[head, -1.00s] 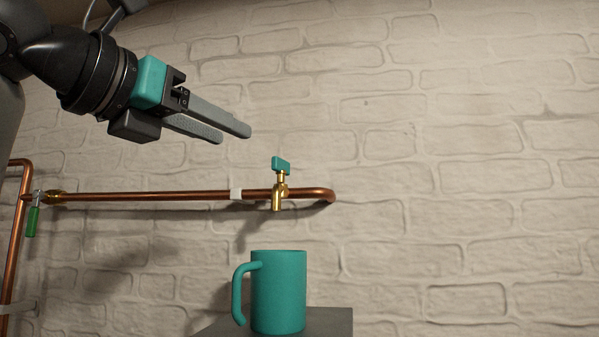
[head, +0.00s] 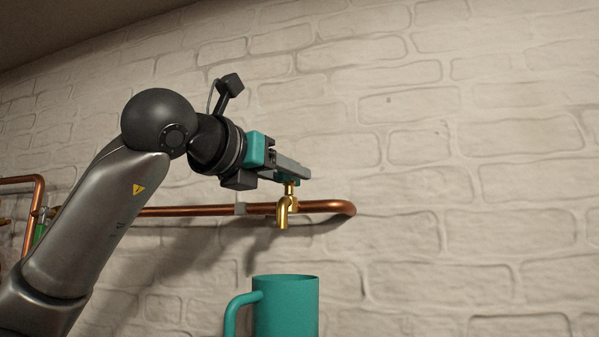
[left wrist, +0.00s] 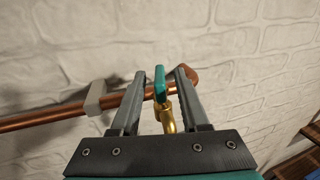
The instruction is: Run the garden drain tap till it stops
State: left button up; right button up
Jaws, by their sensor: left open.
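The brass tap (head: 284,208) sits on the copper pipe with its spout pointing down, and no water shows at it. Its teal handle (left wrist: 160,83) stands between the two fingers in the left wrist view. In the head view the fingers mostly hide the handle. My left gripper (head: 304,174) is open at the tap's top, one finger on each side of the handle, with gaps visible in the left wrist view. A teal mug (head: 287,308) is below the tap with its handle to the left. My right gripper is not in view.
The copper pipe (head: 185,211) runs along the white brick wall (head: 450,150) and bends into it right of the tap. A white pipe clip (left wrist: 95,97) is left of the tap. A green-handled valve (head: 40,231) is at far left, partly behind my arm.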

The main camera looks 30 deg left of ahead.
pick_arm(q)
jog(key=shift+w+p, duration=0.4)
jog(key=shift+w, duration=1.7)
jog(key=shift+c, duration=0.2)
grip_shut()
